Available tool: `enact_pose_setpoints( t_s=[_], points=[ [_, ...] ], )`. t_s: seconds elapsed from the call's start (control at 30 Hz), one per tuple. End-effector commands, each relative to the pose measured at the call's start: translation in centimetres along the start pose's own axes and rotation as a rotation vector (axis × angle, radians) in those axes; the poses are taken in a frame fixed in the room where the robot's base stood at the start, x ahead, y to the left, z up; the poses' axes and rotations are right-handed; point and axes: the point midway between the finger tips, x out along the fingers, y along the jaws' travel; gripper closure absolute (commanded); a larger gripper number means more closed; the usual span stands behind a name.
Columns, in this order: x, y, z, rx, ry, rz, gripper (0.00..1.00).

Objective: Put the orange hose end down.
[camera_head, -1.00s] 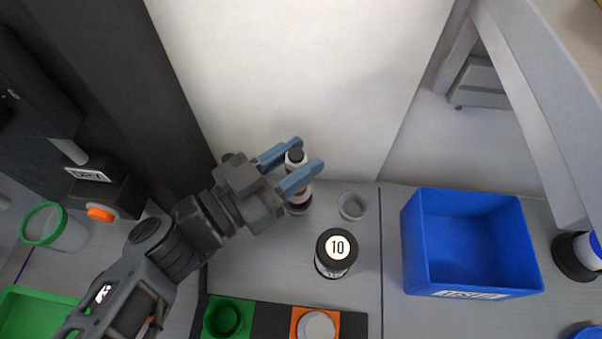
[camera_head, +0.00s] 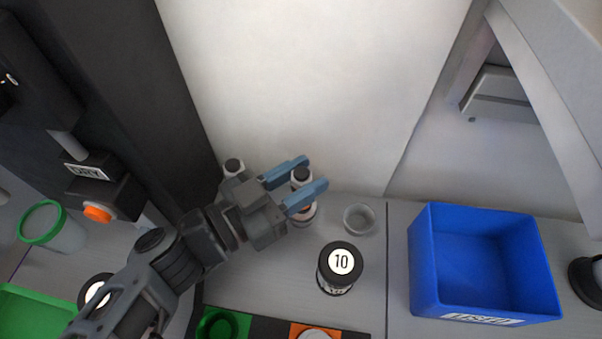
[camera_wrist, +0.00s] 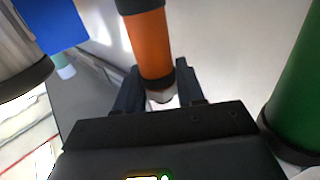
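The orange hose end (camera_wrist: 152,45) is an upright cylinder with dark bands. In the head view it shows a pale upper part with a dark top (camera_head: 301,175), close to the white wall. My gripper (camera_head: 317,172) reaches in from the left, one blue finger on each side of the hose end near its top. In the wrist view, the fingers (camera_wrist: 158,88) sit against both sides of its dark band. I see no clear gap there. The lower finger hides part of the hose end. Whether its foot touches the bench is hard to tell.
A grey cup (camera_head: 359,218) and a black-lidded "10" jar (camera_head: 340,267) stand just right of the hose end. A blue bin (camera_head: 423,265) is further right. A green cylinder (camera_wrist: 300,95) is close beside my gripper in the wrist view. The white wall (camera_head: 310,80) is right behind.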

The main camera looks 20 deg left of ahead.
Motion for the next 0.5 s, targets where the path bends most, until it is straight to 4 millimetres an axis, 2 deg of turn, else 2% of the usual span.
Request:
enact_pose_setpoints(
  t_s=[0.03,0.27,0.5],
  points=[
    [0.00,0.00,-0.04,0.000,0.000,0.000,0.58],
    [-0.01,-0.01,-0.05,0.000,0.000,0.000,0.36],
    [-0.02,-0.02,-0.16,0.000,0.000,0.000,0.36]
  ],
)
